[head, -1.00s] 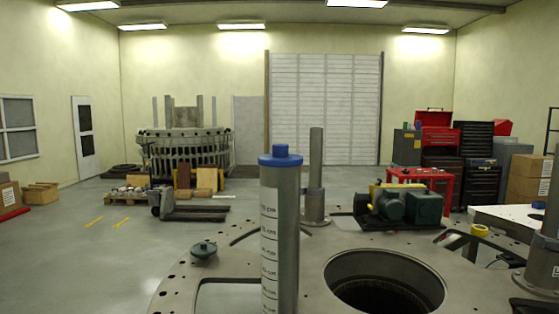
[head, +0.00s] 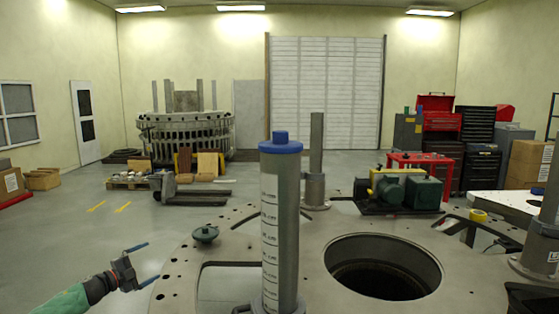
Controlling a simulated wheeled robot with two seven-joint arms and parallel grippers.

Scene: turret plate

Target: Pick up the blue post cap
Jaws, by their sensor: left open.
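The blue post cap (head: 280,146) sits on top of a grey upright post (head: 282,230) with marked height lines, near the middle of the head view. The post stands on the grey turret plate (head: 225,252). My left gripper (head: 143,265) is at the lower left, with its two blue-tipped fingers spread apart and nothing between them. It is left of the cap and lower in the picture, apart from both the cap and the post. My right gripper is not in view.
The plate has a large round hole (head: 383,266) right of the post. Another grey post (head: 316,150) stands behind. A green motor unit (head: 405,190) and a small dark-green knobbed part (head: 205,234) are on the plate. Open floor lies to the left.

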